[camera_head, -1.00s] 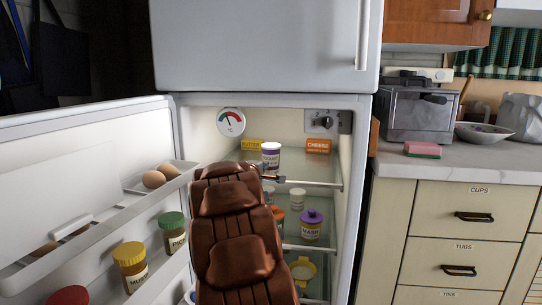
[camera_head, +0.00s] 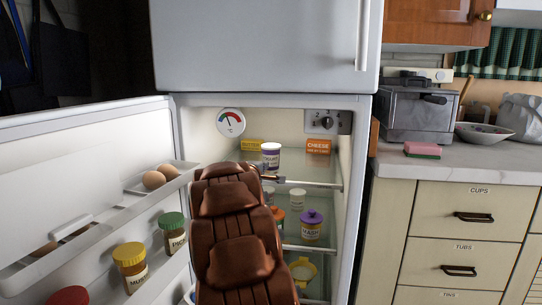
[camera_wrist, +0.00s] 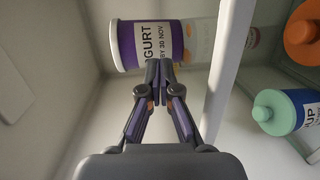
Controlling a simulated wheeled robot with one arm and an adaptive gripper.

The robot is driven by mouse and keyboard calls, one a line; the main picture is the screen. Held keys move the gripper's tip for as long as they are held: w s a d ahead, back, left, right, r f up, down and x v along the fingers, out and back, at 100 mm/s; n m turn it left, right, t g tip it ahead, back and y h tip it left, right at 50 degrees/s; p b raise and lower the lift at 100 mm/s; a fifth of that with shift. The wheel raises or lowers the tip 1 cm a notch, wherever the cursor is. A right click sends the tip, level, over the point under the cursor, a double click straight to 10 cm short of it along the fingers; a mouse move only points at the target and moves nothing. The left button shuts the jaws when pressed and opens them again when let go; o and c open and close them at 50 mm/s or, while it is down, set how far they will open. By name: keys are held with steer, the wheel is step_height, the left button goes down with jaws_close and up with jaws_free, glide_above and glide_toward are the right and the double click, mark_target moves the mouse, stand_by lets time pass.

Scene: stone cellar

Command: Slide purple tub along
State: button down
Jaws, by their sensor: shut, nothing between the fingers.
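The purple tub (camera_head: 271,155), a yogurt pot with a white lid and a white label, stands upright on the upper fridge shelf. In the wrist view the tub (camera_wrist: 146,45) lies sideways in the picture, just beyond my fingertips. My gripper (camera_wrist: 159,72) is shut and empty, with its tips at the tub's side. Whether they touch it I cannot tell. In the head view my brown arm reaches into the fridge, and the gripper (camera_head: 272,179) is partly hidden behind it, below and in front of the tub.
An orange cheese box (camera_head: 318,146) and a yellow butter box (camera_head: 252,145) sit at the back of the shelf. A purple-lidded jar (camera_head: 311,230) stands lower down. The open fridge door (camera_head: 80,140) holds eggs and jars at the left.

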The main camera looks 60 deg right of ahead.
mark_target(270, 160)
steer(key=shift+d, duration=0.2)
steer(key=shift+x, duration=0.8)
steer(key=shift+w+d+r, duration=0.1)
steer(key=shift+d, duration=0.15)
steer(key=shift+x, duration=0.8)
steer(key=shift+d, duration=0.2)
stand_by(0.3)
steer(key=shift+w+d, duration=0.25)
steer(key=shift+d, duration=0.45)
steer(key=shift+d+r, duration=0.1)
steer(key=shift+d, duration=0.15)
steer(key=shift+w+d, duration=0.1)
steer(key=shift+d, duration=0.05)
steer(key=shift+w+d, duration=0.15)
steer(key=shift+d, duration=0.45)
